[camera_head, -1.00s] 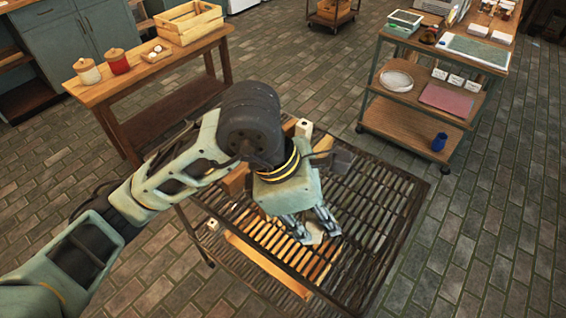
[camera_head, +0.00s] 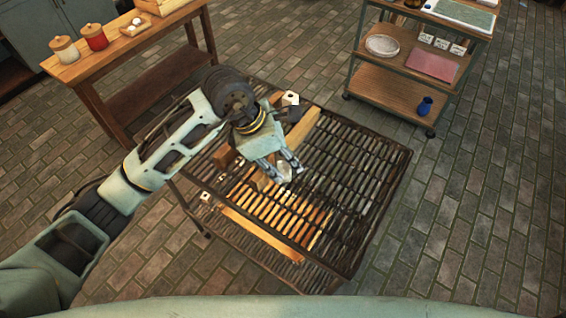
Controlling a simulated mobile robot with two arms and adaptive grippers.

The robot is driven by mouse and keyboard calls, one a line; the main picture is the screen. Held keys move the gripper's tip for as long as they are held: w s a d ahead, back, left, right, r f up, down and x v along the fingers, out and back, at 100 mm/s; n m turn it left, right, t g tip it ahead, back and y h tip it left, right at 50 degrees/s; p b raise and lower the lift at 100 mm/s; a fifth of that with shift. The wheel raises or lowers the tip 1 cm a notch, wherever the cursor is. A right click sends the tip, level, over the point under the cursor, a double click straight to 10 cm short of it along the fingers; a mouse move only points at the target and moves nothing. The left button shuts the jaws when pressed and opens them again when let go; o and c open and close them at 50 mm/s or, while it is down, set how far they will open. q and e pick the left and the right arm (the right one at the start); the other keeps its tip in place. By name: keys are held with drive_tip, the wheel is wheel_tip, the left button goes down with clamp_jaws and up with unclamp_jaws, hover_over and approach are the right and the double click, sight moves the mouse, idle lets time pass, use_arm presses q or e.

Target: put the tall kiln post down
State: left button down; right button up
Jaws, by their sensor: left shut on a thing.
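My left gripper (camera_head: 283,172) is over the dark slatted rack (camera_head: 385,170), fingers pointing down. It is shut on a small pale piece, the tall kiln post (camera_head: 285,168), seen from above between the fingertips. The post's lower part is hidden, so I cannot tell whether it touches the slats. A white block with a hole (camera_head: 291,98) stands at the rack's far edge behind the wrist. My right gripper is not in view.
The rack's right half is bare. A wooden table (camera_head: 160,45) stands at the upper left, a shelf cart (camera_head: 390,88) at the upper right.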

sight(283, 168)
use_arm(q)
wheel_tip(283, 168, down, 2)
drive_tip(key=shift+s+f+p, duration=0.1)
drive_tip(key=shift+f+p, duration=0.05)
drive_tip(key=shift+p, duration=0.2)
drive_tip(key=shift+f, duration=0.25)
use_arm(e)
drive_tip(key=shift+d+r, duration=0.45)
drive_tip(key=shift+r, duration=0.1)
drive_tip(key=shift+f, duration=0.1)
use_arm(q)
drive_tip(key=shift+f, duration=0.2)
drive_tip(key=c, duration=1.4)
unclamp_jaws()
drive_tip(key=shift+r, duration=0.1)
drive_tip(key=shift+r, duration=0.1)
drive_tip(key=b+v, duration=0.2)
drive_tip(key=v, duration=1)
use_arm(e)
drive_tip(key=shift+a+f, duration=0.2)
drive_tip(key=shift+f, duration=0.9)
